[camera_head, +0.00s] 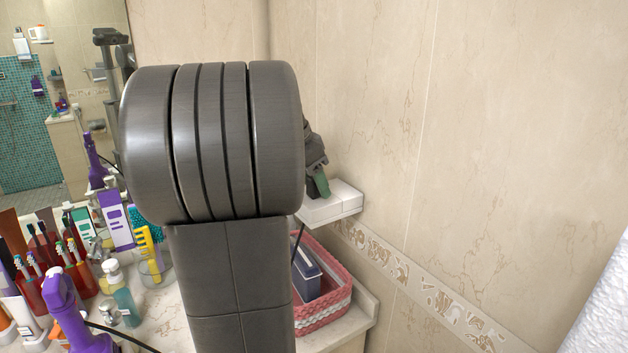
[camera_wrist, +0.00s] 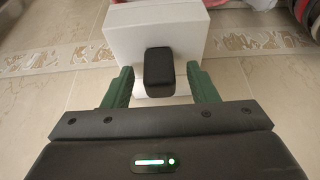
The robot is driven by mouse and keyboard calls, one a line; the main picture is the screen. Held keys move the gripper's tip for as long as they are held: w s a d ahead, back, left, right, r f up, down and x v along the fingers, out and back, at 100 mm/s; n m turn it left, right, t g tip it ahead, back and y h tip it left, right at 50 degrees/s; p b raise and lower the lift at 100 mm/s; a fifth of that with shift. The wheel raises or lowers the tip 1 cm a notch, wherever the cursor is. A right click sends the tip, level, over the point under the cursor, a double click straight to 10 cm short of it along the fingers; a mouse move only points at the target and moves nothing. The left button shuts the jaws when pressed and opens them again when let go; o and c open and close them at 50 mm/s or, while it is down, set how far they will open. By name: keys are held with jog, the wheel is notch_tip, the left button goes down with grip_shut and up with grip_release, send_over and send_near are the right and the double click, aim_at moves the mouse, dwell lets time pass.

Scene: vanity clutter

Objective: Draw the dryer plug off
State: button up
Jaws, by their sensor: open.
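The dryer plug (camera_wrist: 159,68) is a black rounded block against the white socket box (camera_wrist: 185,32) in the wrist view. My gripper (camera_wrist: 160,82) is open, with one green finger on each side of the plug. A gap shows between the plug and each finger. In the head view, the white socket box (camera_head: 334,205) juts from the tiled wall, and one green finger of my gripper (camera_head: 320,182) shows just above it. My arm hides the rest of the gripper and the plug there. The purple hair dryer (camera_head: 70,312) stands at the lower left with a black cord.
A pink-and-white basket (camera_head: 325,307) with a dark box (camera_head: 306,275) in it stands on the counter below the socket box. Bottles, a yellow comb (camera_head: 148,252) and red cups with brushes crowd the left. The wall (camera_head: 500,130) on the right is bare.

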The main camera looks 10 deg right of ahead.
jog(key=c, duration=1.1)
jog(key=shift+r+p, duration=2.25)
jog(key=shift+r, duration=0.55)
